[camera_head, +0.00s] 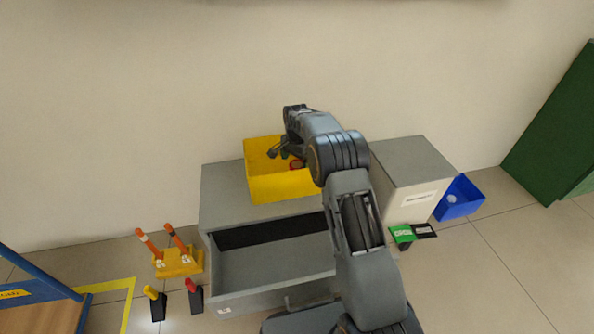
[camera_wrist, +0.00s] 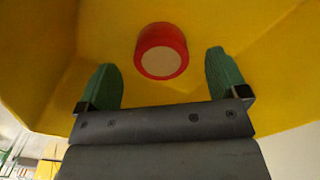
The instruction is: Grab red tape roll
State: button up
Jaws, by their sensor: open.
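The red tape roll (camera_wrist: 161,51) lies in the yellow bin (camera_wrist: 60,80), with its pale round face toward the wrist camera. In the head view the roll (camera_head: 296,164) shows as a small red patch inside the yellow bin (camera_head: 285,188), partly hidden by my arm. My gripper (camera_wrist: 165,80) is open, with its two green fingers apart. The roll shows between and beyond the fingertips, and nothing is between the fingers. In the head view my gripper (camera_head: 283,153) is at the bin's opening.
The bin stands on a grey cabinet (camera_head: 222,200) with an open, seemingly empty drawer (camera_head: 270,268). A grey box (camera_head: 415,165) stands right of my arm, with a blue bin (camera_head: 460,200) beyond. A yellow stand with orange-handled tools (camera_head: 180,262) is on the floor at left.

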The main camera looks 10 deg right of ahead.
aim_at(296, 165)
notch_tip(296, 165, down, 3)
jog(key=shift+f+b, duration=0.2)
jog(key=shift+b, duration=0.4)
jog(key=shift+c, duration=0.4)
jog(key=shift+r, duration=0.1)
jog(key=c, duration=0.9)
